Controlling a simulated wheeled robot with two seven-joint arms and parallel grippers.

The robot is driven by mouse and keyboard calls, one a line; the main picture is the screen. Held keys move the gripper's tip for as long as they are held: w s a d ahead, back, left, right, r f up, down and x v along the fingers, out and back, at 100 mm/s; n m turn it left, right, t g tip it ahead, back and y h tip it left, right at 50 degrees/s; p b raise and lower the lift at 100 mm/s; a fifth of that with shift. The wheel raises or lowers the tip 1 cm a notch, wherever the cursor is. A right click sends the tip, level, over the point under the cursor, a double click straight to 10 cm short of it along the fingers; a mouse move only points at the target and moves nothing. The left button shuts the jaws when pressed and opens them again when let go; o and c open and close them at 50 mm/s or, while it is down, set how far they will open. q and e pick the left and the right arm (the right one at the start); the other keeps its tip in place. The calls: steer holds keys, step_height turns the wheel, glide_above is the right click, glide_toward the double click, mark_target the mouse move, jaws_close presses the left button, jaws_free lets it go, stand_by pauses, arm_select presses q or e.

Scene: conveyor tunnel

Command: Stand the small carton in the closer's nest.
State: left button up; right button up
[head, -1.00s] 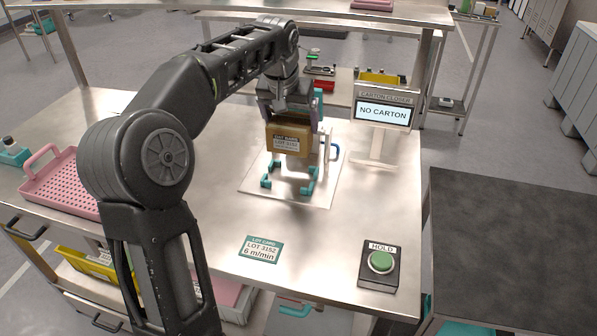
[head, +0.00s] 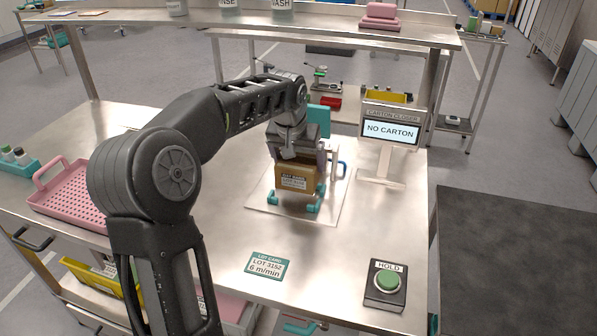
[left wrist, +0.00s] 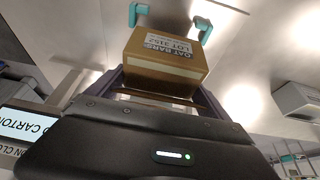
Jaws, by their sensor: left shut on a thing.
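The small carton (head: 298,182) is brown with a white "OAT BARS LOT 3152" label. The carton closer's screen (head: 390,131) reads "NO CARTON". My right gripper is not in view.
A green HOLD button (head: 387,281) and a lot card (head: 266,265) lie in front on the steel bench. A pink perforated tray (head: 75,196) is at the left. The screen's stand is close right of the nest.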

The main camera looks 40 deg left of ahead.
arm_select(q)
steer(key=shift+f, duration=1.8)
steer(key=shift+f, duration=0.15)
steer(key=o, duration=1.8)
steer(key=shift+r, duration=0.25)
steer(key=v, duration=1.1)
steer(key=shift+s+r, duration=0.2)
steer(key=shift+r, duration=0.15)
